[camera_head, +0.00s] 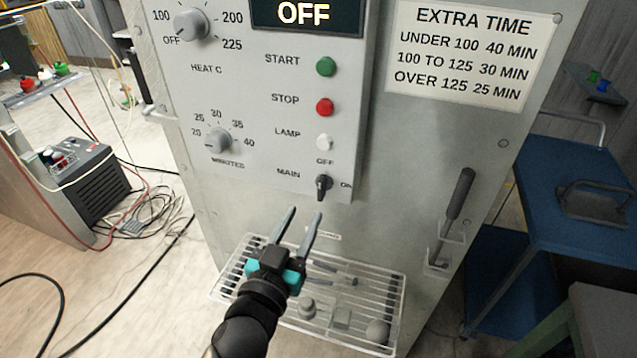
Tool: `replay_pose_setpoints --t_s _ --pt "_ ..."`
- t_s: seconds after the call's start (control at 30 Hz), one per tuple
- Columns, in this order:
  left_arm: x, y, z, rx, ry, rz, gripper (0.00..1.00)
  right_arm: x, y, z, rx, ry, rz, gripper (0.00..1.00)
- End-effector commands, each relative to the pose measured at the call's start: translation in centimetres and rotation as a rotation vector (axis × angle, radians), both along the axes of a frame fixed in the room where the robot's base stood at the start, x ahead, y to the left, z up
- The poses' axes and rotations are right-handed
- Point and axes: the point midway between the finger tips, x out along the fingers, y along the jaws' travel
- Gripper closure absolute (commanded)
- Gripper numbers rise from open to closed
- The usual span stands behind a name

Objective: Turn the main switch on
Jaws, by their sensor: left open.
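The main switch (323,187) is a small black rotary knob low on the grey control panel, beside the word MAIN. OFF is printed above it and ON to its right. Its handle stands roughly upright, towards OFF. The display (305,14) at the top reads OFF. My left gripper (302,214) is open and empty. Its two grey fingers point up towards the panel, a little below and left of the switch, apart from it in the picture. The depth gap is hard to judge. My right gripper is not in view.
Above the switch are the lamp button (324,142), red stop button (325,107) and green start button (326,67). Dials for minutes (218,141) and heat (191,24) are left. A wire rack (237,262) juts out below; a handled tool (459,195) hangs right.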

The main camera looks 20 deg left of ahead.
Motion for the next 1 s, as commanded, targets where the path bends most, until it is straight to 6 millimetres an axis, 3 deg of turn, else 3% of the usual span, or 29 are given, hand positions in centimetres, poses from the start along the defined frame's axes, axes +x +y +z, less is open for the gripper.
replay_pose_setpoints --t_s 0.6,1.0 --pt "8.5 -0.3 0.0 0.001 0.0 0.0 0.55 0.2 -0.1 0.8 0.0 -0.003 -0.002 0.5" --pt "9.7 -0.3 -0.1 0.0 0.002 0.0 0.55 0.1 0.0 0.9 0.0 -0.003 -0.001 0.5"
